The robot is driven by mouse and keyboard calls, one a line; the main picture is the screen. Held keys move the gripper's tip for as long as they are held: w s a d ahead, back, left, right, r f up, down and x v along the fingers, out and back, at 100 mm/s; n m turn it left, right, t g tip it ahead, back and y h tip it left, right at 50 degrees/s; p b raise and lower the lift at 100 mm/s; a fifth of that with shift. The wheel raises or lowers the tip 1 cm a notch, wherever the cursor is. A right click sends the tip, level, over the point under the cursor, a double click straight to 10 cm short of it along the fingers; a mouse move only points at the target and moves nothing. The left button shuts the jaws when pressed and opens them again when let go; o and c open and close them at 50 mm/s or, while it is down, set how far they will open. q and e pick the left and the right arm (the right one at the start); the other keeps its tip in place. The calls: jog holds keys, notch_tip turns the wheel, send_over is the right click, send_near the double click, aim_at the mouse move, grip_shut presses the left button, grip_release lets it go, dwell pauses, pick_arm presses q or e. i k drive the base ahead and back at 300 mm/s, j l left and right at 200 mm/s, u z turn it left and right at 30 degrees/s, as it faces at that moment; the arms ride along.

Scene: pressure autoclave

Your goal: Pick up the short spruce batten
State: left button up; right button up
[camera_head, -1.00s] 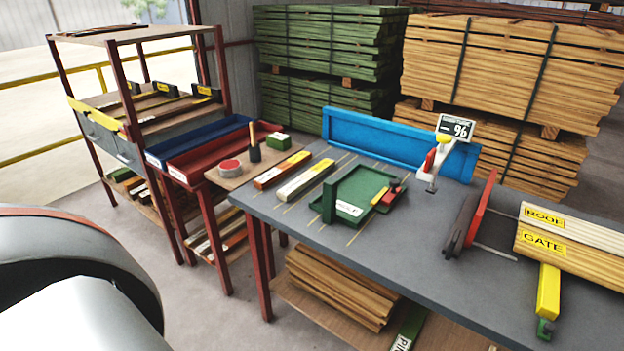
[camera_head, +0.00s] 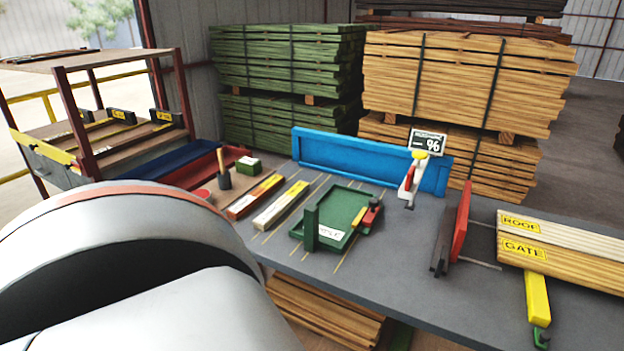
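Two short battens lie side by side on the left part of the grey workbench (camera_head: 400,262). One is an orange-brown batten (camera_head: 256,196) with a pale label. The other is a pale cream batten (camera_head: 281,205) with a yellow patch and a pale label. The labels are too small to read, so I cannot tell from them which is spruce. Both lie flat and apart from each other. Neither of my grippers shows. A large white and grey link of my own arm fills the lower left and hides the bench's left front.
A green tray (camera_head: 343,207) with a red clamp is right of the battens. Bare bench lies in front.

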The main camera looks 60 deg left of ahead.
aim_at(263, 221)
jog(key=k+j+z, duration=0.15)
jog(key=j, duration=0.15)
jog(key=j+z, duration=0.15)
jog(key=j, duration=0.15)
jog(key=k+j+z, duration=0.15)
jog(key=j, duration=0.15)
jog(key=k+j+z, duration=0.1)
jog(key=j, duration=0.35)
jog(key=k+j+z, duration=0.15)
jog(key=k+j, duration=0.2)
